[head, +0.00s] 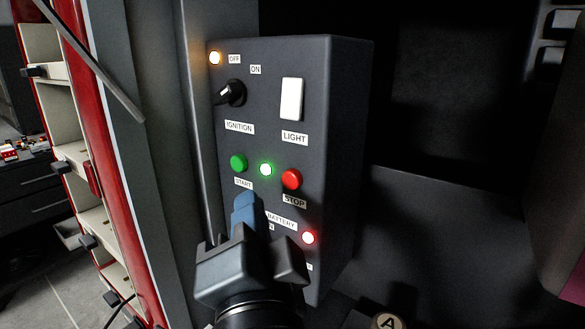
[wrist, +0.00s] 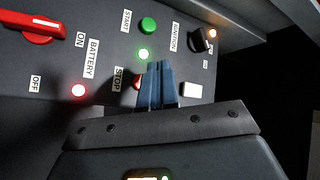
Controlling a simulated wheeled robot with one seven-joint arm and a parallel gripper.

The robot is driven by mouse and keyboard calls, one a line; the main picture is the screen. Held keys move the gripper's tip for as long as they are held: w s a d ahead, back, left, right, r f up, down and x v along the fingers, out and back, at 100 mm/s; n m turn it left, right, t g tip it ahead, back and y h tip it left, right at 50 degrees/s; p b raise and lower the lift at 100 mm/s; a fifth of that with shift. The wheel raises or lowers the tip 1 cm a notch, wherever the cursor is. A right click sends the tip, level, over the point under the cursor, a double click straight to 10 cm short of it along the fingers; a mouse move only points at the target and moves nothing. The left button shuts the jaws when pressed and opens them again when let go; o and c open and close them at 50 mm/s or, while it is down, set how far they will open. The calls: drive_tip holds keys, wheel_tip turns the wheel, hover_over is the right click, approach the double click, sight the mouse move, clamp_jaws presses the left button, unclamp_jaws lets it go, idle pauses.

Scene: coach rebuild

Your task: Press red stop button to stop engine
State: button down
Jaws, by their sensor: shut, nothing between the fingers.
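The round red stop button (head: 292,179) sits on the dark control panel (head: 342,120), right of a lit green lamp (head: 265,169) and above its STOP label. In the wrist view my fingers partly cover the stop button (wrist: 136,83). My gripper (head: 246,197) is shut with nothing between its blue fingers. In the head view its tips are below and left of the stop button, just under the START label. I cannot tell whether the tips touch the panel. The green start button (head: 239,162) is left of the lit lamp.
The panel also has a black ignition knob (head: 231,94), a lit orange lamp (head: 215,58), a white light switch (head: 292,99) and a lit red lamp (head: 308,238). A red battery handle (wrist: 35,25) shows in the wrist view. Red-edged shelving (head: 88,150) stands left.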

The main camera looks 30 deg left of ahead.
sight(292, 179)
drive_tip(key=shift+w+d+p, duration=0.2)
drive_tip(key=shift+w+p, duration=0.25)
drive_tip(key=shift+w, duration=1.65)
drive_tip(key=shift+w, duration=0.1)
idle(0.4)
drive_tip(key=shift+w, duration=0.3)
drive_tip(key=shift+w, duration=0.5)
idle(0.8)
drive_tip(key=shift+s, duration=0.1)
drive_tip(key=shift+s+b, duration=0.3)
drive_tip(key=shift+s, duration=0.55)
